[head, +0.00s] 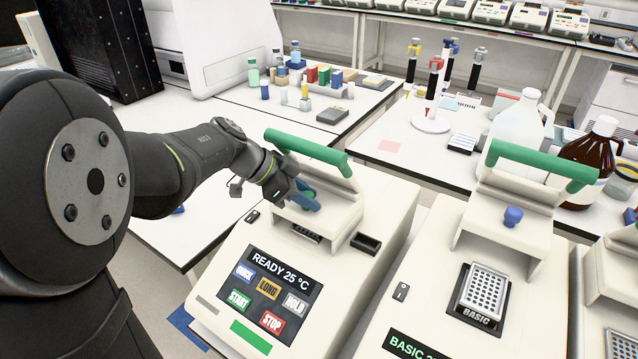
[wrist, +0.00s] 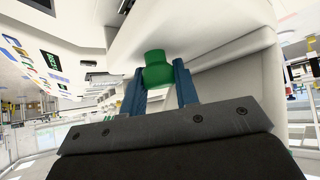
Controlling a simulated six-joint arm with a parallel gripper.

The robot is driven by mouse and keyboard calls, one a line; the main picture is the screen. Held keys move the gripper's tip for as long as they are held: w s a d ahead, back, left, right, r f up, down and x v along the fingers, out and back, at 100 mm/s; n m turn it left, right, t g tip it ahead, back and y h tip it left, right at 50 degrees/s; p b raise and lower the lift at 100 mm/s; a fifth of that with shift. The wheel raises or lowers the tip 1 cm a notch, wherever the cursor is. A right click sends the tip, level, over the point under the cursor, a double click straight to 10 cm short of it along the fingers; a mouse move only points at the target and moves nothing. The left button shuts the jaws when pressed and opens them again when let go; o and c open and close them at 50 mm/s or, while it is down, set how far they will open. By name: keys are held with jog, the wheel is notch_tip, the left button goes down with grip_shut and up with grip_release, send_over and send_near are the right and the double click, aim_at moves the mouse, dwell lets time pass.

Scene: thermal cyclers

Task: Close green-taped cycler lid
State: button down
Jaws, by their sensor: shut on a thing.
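The green-taped cycler (head: 222,293) stands in front of me, with a strip of green tape (head: 251,336) below its READY 25 °C panel. Its lid (head: 338,205) has a green bar handle (head: 305,148) and is tilted. Its block is mostly hidden, and I cannot tell exactly how far the lid is open. My gripper (head: 303,200) is at the lid's inner face. In the wrist view, the blue fingers of my gripper (wrist: 160,88) are shut on the green knob (wrist: 157,68), one on each side.
A second cycler (head: 400,315) stands close on the right, its lid (head: 510,205) raised, with a blue knob (head: 513,216) and its block (head: 482,291) showing. A third cycler (head: 610,275) is at the right edge. Benches behind hold bottles, pipettes and racks.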

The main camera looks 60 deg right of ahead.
jog(key=shift+a, duration=0.3)
jog(key=c, duration=1.1)
grip_release()
jog(key=shift+a, duration=0.2)
jog(key=shift+d, duration=0.1)
jog(key=shift+w+r, duration=0.1)
jog(key=shift+r, duration=0.05)
jog(key=v, duration=1.7)
